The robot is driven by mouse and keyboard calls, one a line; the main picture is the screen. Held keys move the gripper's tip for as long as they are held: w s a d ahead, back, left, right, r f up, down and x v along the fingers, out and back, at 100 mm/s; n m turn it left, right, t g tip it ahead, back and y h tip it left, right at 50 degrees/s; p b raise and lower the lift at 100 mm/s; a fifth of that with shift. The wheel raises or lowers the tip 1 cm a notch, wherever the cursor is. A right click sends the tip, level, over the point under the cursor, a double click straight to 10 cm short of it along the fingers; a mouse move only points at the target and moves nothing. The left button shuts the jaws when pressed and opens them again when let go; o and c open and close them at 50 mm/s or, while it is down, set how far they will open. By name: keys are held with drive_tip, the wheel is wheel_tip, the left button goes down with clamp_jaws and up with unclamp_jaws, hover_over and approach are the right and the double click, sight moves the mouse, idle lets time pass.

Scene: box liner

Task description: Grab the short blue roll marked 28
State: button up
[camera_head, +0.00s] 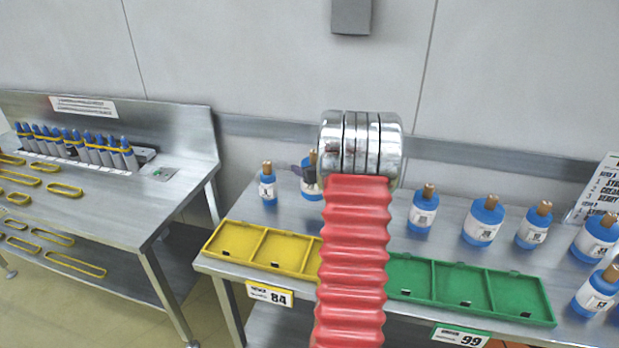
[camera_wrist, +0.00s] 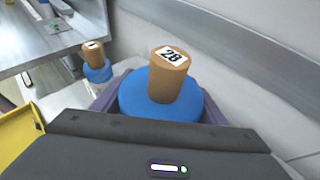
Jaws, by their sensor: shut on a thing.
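The roll marked 28 has a blue body (camera_wrist: 132,103) and a tan core (camera_wrist: 168,82) with a white "28" label on top in the wrist view. My gripper (camera_wrist: 160,97) has its purple fingers on both sides of the blue body and is shut on it. In the head view, the roll (camera_head: 312,194) stands upright behind the yellow tray, partly hidden by my red arm and dark gripper (camera_head: 307,174). I cannot tell whether its base touches the table.
Another blue roll (camera_head: 268,189) stands just left of it and shows in the wrist view (camera_wrist: 98,72). Several blue rolls stand to the right. A yellow tray (camera_head: 240,240) and a green tray (camera_head: 468,288) line the front edge. A side bench (camera_head: 140,190) holds yellow loops.

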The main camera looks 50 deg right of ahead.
drive_tip(key=shift+r, duration=1.45)
